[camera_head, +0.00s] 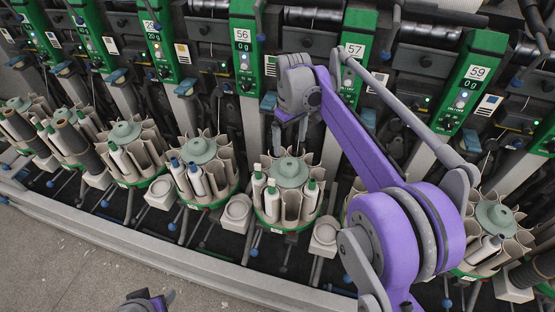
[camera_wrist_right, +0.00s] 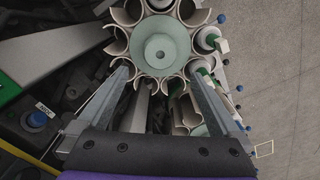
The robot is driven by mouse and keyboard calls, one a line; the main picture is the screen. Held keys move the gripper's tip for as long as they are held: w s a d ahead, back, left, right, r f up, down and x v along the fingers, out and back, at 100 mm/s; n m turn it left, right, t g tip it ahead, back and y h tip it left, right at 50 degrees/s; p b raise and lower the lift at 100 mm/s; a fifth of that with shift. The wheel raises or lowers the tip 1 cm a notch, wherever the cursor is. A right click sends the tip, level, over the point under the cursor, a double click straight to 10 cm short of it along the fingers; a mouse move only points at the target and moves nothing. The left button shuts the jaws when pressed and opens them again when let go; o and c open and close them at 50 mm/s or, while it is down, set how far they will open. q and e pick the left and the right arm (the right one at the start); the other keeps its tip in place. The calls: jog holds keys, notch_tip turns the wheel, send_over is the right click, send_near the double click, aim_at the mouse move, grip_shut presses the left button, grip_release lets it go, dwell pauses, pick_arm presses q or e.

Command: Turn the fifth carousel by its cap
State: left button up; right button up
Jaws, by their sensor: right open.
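The carousel (camera_head: 287,207) at my right gripper has a round grey-green cap (camera_head: 290,171) on top, ringed by pale open tubes. A few tubes hold white bobbins with green tips. My right gripper (camera_head: 290,127) is open and empty, just above and behind the cap. In the right wrist view the cap (camera_wrist_right: 160,45) lies ahead of the open fingers (camera_wrist_right: 162,78), roughly centred between them; I see no contact. A small purple and dark part of my left arm (camera_head: 147,302) shows at the bottom edge; its fingers cannot be made out.
Similar carousels stand in a row, one to the left (camera_head: 205,179) and another on the right (camera_head: 490,240). Green numbered panels (camera_head: 244,52) rise behind. Small square holders (camera_head: 236,213) sit between carousels. A grey rail (camera_head: 150,250) runs along the front; the floor before it is clear.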

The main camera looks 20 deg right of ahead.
aim_at(289, 164)
notch_tip(289, 164, down, 10)
jog(key=shift+s+f+b, duration=0.15)
jog(key=shift+f+b, duration=0.1)
jog(key=shift+b, duration=0.1)
grip_shut()
dwell(0.6)
